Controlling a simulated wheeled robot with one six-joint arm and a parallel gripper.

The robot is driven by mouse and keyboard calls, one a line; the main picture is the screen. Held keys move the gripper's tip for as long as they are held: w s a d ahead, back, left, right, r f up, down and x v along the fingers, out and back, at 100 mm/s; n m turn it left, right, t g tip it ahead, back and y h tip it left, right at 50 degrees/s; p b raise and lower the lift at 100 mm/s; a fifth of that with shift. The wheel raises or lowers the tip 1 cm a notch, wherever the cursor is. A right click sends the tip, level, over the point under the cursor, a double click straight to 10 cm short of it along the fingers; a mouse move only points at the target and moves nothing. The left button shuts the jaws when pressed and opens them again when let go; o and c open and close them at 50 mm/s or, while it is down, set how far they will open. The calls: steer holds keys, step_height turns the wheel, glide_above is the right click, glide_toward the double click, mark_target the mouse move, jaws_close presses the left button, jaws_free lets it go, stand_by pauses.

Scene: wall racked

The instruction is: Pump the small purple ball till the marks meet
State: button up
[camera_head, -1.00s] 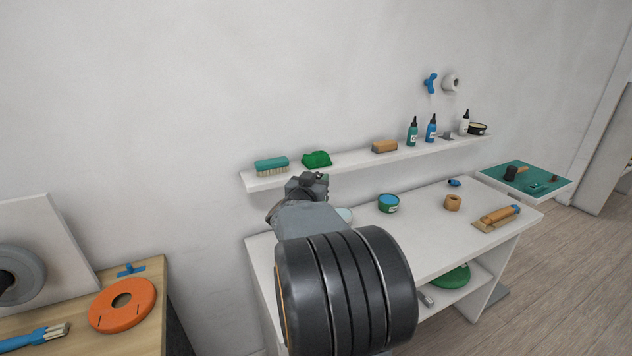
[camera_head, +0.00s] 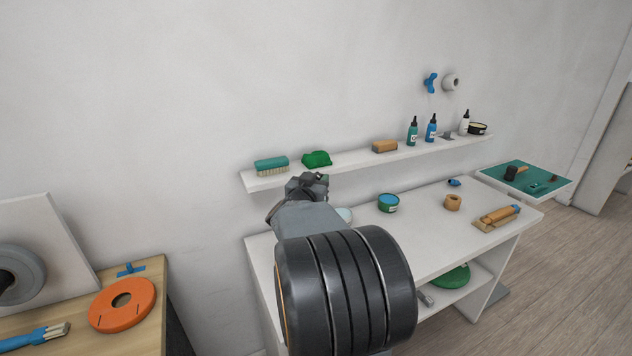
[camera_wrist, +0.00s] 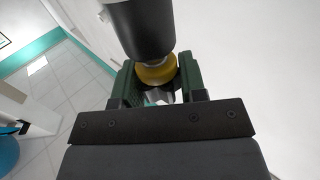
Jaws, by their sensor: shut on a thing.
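No purple ball and no meeting marks are visible in either view. In the wrist view my gripper (camera_wrist: 158,76) is shut, its two green finger pads on either side of a yellow rounded piece (camera_wrist: 156,70). A dark cylinder (camera_wrist: 140,28) with a pale grey rim rises from the yellow piece toward the top of the picture. I cannot tell whether the two are one object. A small grey metallic part shows below, between the fingers. In the head view my arm hides the fingers and what they hold.
A white wall shelf (camera_head: 350,162) holds brushes, a green cloth (camera_head: 317,159) and bottles. An orange disc (camera_head: 122,305) lies on the wooden table at left. Floor is clear at right.

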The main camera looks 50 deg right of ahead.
steer(key=shift+f+b, duration=0.35)
steer(key=shift+f, duration=0.15)
stand_by(0.4)
steer(key=shift+r, duration=0.15)
steer(key=shift+r+p, duration=0.5)
steer(key=shift+p, duration=0.1)
steer(key=shift+f+b, duration=0.3)
steer(key=shift+f, duration=0.25)
stand_by(1.5)
steer(key=shift+r+p, duration=0.45)
steer(key=shift+r, duration=0.2)
step_height(320, 180, up, 7)
steer(key=p, duration=0.6)
steer(key=shift+p, duration=0.3)
